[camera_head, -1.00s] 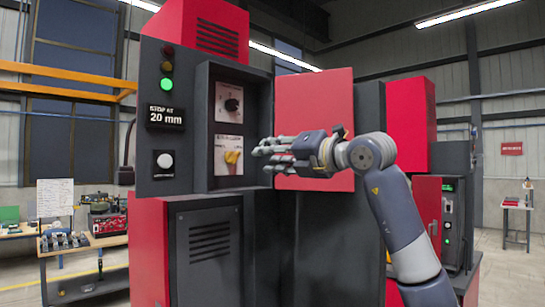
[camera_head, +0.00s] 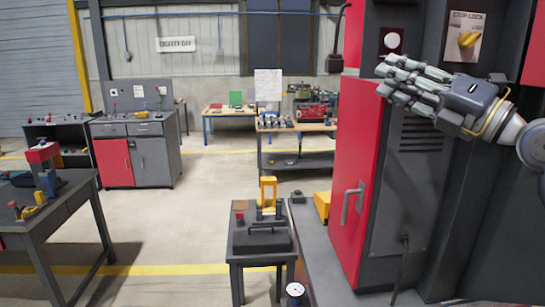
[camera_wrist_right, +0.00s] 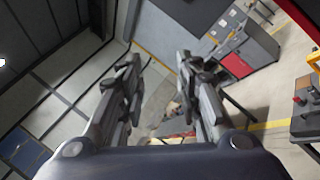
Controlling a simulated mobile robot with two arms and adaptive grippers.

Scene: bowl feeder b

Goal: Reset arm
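My right gripper (camera_head: 408,85) is at the upper right of the head view, in front of the red and dark grey machine (camera_head: 362,150). Its fingers point left, near a yellow knob (camera_head: 468,40) on the machine's panel. In the right wrist view the two fingers of my right gripper (camera_wrist_right: 158,95) stand well apart with nothing between them. I cannot tell whether the hand touches the machine, but it holds nothing. My left gripper is in neither view.
A small dark table (camera_head: 262,262) with a black case stands at bottom centre. A workbench (camera_head: 40,222) is at left, and a cabinet (camera_head: 140,152) with a red door stands behind it. Open floor (camera_head: 205,205) lies between them.

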